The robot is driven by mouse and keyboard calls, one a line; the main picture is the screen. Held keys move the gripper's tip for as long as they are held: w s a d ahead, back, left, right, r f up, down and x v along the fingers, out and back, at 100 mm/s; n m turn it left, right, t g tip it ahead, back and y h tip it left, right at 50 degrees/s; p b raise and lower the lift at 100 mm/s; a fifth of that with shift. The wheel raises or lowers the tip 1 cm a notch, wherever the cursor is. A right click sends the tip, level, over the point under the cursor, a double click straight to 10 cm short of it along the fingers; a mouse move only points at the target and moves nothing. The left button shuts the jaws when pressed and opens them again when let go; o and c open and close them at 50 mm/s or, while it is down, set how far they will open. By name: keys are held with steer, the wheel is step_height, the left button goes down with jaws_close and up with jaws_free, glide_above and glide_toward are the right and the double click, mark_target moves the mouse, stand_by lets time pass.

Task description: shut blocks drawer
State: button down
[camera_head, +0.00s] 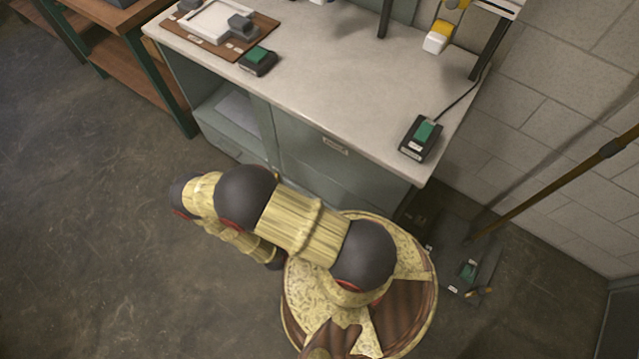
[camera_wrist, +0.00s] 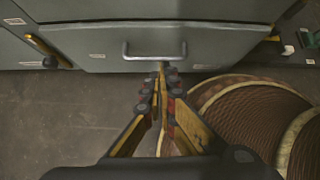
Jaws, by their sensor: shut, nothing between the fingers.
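In the wrist view a grey drawer front (camera_wrist: 100,45) with a metal bar handle (camera_wrist: 155,57) spans the top, low on the cabinet. A small pale label sits left of the handle. I cannot tell whether this is the blocks drawer, or how far out it stands. My gripper (camera_wrist: 161,76) is shut and empty, its fingertips together just below the handle's middle in the picture. I cannot tell whether they touch the drawer front. In the head view my arm hides the gripper and this drawer; no blocks are visible inside a drawer.
The grey cabinet (camera_head: 300,150) carries a pale worktop (camera_head: 320,90) with a brown board (camera_head: 185,38) and black boxes with green tops (camera_head: 258,60) (camera_head: 420,137). An open compartment (camera_head: 228,118) is at its left. A pole (camera_head: 555,185) leans at right. Floor at left is clear.

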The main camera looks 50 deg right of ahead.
steer(key=shift+s, duration=0.1)
steer(key=shift+d+r+b+x, duration=0.35)
steer(key=shift+b+x, duration=0.45)
steer(key=shift+x, duration=1.35)
steer(key=shift+d+r+b+x, duration=0.35)
steer(key=shift+b+x, duration=0.4)
steer(key=shift+x, duration=1.4)
steer(key=shift+d+r+b+x, duration=0.35)
steer(key=shift+b+x, duration=0.45)
steer(key=shift+x, duration=1.3)
steer(key=shift+w+d+m, duration=0.15)
steer(key=shift+d, duration=0.45)
steer(key=shift+w+d+m, duration=0.15)
steer(key=shift+d, duration=0.5)
